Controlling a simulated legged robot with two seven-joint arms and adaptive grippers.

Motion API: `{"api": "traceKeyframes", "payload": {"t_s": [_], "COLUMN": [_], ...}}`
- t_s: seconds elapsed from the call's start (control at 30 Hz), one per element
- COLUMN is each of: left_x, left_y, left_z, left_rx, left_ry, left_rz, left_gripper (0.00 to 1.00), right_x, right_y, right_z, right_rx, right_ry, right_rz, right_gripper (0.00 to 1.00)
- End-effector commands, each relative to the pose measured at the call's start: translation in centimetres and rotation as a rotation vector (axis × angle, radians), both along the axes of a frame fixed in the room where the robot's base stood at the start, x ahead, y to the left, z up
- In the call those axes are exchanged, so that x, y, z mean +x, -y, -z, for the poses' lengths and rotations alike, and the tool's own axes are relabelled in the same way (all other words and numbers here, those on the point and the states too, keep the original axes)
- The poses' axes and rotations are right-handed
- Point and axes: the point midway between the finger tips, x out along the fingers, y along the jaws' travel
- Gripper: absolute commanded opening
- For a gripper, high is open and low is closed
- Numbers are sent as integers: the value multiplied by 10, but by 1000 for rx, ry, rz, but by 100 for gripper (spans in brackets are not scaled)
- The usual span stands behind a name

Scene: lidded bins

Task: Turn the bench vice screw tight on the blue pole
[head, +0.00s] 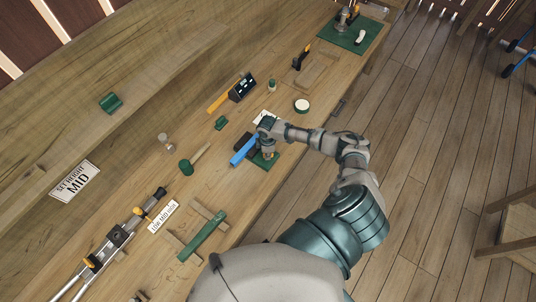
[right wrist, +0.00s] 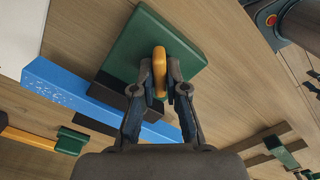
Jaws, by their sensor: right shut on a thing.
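The blue pole (head: 242,151) is a short flat bar lying by the dark jaws of the bench vice, near the table's front edge. In the right wrist view the blue pole (right wrist: 75,88) runs diagonally beside the dark vice jaw (right wrist: 107,92). The vice's green base (right wrist: 140,42) fills the top middle, and its orange screw handle (right wrist: 159,66) stands between my fingers. My right gripper (right wrist: 161,80) is shut on this handle, a finger on each side. In the head view my right gripper (head: 266,143) covers much of the vice. My left gripper is out of view.
A yellow-handled hammer (head: 220,101), a white-topped round tin (head: 302,106) and a green-headed mallet (head: 187,167) lie around the vice. A long bar clamp (head: 117,237) and a green bar on wooden blocks (head: 204,237) are at lower left. A second green mat (head: 358,42) is at the far end.

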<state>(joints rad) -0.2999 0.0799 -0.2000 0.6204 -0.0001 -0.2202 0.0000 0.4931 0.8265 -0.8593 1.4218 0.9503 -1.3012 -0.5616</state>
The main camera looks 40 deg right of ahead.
Motion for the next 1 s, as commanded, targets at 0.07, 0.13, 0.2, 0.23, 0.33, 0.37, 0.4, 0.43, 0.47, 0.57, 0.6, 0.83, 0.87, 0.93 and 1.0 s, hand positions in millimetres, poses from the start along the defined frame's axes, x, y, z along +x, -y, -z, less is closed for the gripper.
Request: {"api": "traceKeyframes", "payload": {"t_s": [0.07,0.13,0.2,0.23,0.33,0.37,0.4,0.43,0.47,0.57,0.6,0.83,0.87,0.93,1.0], "left_x": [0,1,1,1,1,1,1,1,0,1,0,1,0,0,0], "left_y": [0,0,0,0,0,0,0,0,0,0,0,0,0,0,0], "left_z": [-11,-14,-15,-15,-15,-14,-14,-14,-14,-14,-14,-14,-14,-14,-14], "left_rx": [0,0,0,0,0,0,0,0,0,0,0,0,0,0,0], "left_ry": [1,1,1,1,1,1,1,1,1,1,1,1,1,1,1], "left_rz": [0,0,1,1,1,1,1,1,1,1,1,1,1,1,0], "left_gripper": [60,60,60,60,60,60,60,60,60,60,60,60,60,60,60], "right_x": [6,7,7,7,7,7,7,7,7,7,7,7,7,8,8], "right_y": [5,5,5,6,6,6,6,6,6,6,6,7,7,7,7], "right_z": [-9,-8,-7,-7,-6,-6,-6,-6,-6,-5,-5,-5,-5,-5,-6], "right_rx": [-8,-6,-6,-7,-7,-7,-7,-7,-7,-6,-5,-4,-5,-5,-5], "right_ry": [17,16,18,19,19,19,19,19,19,19,20,19,20,20,20], "right_rz": [68,130,174,183,194,193,193,192,192,249,303,540,544,544,543], "right_gripper": [0,0,0,0,0,0,0,0,0,0,0,0,0,0,0]}}
